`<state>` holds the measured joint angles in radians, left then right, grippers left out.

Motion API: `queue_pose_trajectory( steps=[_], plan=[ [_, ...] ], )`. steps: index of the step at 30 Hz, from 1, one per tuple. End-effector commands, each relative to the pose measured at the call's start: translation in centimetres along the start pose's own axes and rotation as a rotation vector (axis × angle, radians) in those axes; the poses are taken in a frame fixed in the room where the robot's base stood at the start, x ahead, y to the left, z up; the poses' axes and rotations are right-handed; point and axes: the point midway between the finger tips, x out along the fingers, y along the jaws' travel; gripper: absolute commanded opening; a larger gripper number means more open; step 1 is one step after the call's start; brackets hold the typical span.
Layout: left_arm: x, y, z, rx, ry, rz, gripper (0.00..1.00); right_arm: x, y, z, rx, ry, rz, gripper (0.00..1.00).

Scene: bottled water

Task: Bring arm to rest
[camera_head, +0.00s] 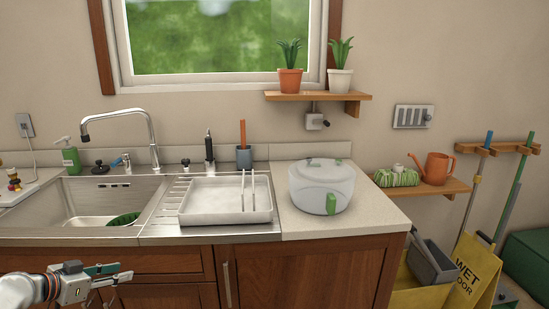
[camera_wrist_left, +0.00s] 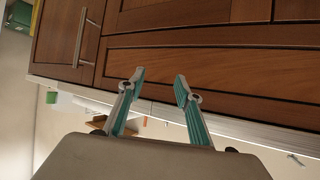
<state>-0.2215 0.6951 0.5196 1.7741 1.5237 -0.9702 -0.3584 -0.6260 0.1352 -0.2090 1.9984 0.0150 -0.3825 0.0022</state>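My left gripper (camera_head: 106,276) is at the lower left of the head view, low in front of the wooden cabinet fronts (camera_head: 165,262) and below the counter edge. In the left wrist view the same gripper (camera_wrist_left: 158,82) shows its two teal-padded fingers spread apart with nothing between them. The cabinet drawer fronts (camera_wrist_left: 200,62) lie beyond the fingertips. My right gripper is in neither view. No water bottle can be made out.
The counter holds a sink (camera_head: 75,196), a white dish tray (camera_head: 225,200) and a lidded white pot (camera_head: 322,187). A cabinet handle (camera_head: 227,284) sticks out right of my gripper.

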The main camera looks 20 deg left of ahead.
Motion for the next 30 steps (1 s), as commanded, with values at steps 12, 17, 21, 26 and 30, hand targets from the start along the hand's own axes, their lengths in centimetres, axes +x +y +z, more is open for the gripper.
queue_pose_trajectory(
  steps=[12,17,21,26,30],
  plan=[
    [3.7,16.3,18.5,0.038,-0.203,-0.039,0.34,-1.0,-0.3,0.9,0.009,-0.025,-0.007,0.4],
    [3.2,24.4,22.2,0.071,-0.211,-0.02,0.34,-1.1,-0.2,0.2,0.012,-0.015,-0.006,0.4],
    [2.1,31.8,23.7,0.096,-0.188,0.01,0.34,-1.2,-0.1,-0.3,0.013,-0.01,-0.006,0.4],
    [0.7,38.9,23.6,0.116,-0.143,0.045,0.34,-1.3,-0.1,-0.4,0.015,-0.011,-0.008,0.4],
    [-0.2,42.4,23.0,0.125,-0.114,0.065,0.34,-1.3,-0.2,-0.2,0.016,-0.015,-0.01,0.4]
  ],
)
